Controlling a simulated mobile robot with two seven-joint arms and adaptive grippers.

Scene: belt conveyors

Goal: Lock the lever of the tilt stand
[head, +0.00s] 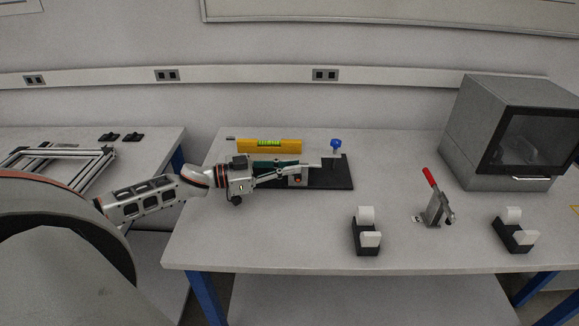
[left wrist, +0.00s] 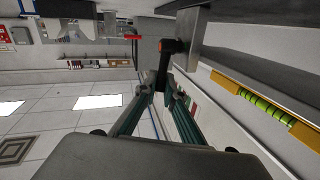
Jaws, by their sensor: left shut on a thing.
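The tilt stand has a black base plate (head: 338,182) on the middle table, with a grey upright, an orange-red spot and a blue knob (head: 336,143) at its far right. My left gripper (head: 297,167) reaches in from the left, low over the base. In the left wrist view its fingers (left wrist: 164,78) are shut on a dark lever end (left wrist: 172,47) beside a grey metal part of the stand (left wrist: 192,35). The gripper hides much of the lever in the head view, so its exact angle cannot be told. My right gripper is not in view.
A yellow spirit level (head: 285,146) lies just behind the stand. A red-handled clamp (head: 436,205) and two tape dispensers (head: 366,238) (head: 513,236) stand to the right. A grey box machine (head: 470,130) fills the back right. The table's front left is clear.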

